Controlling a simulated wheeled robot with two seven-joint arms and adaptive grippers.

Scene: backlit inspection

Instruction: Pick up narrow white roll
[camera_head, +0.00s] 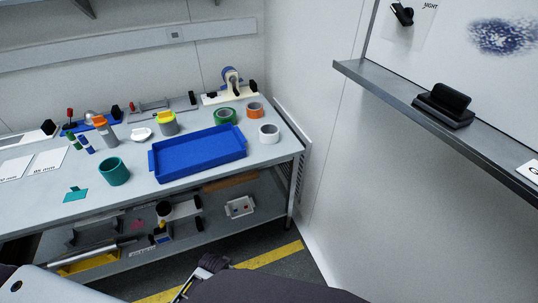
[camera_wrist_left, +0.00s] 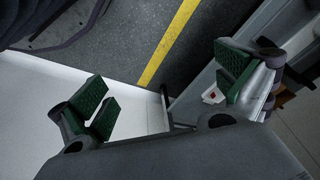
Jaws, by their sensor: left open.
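The narrow white roll (camera_head: 269,133) stands on the grey workbench (camera_head: 215,188) near its right end, just right of the blue tray. It is a short white ring, upright on its flat side, and nothing holds it. My left gripper (camera_wrist_left: 165,90) is open in the left wrist view, with its green-padded fingers wide apart and nothing between them. Floor, a yellow line and part of the bench show past it; the roll is not in that view. In the head view, a dark part of my own body shows at the bottom edge, well below the roll.
A blue tray (camera_head: 198,153) lies left of the roll. An orange roll (camera_head: 255,110) and a green roll (camera_head: 225,117) stand behind it. A teal cup (camera_head: 114,171) is farther left. A wall is close on the right, with a grey shelf (camera_head: 400,88) above.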

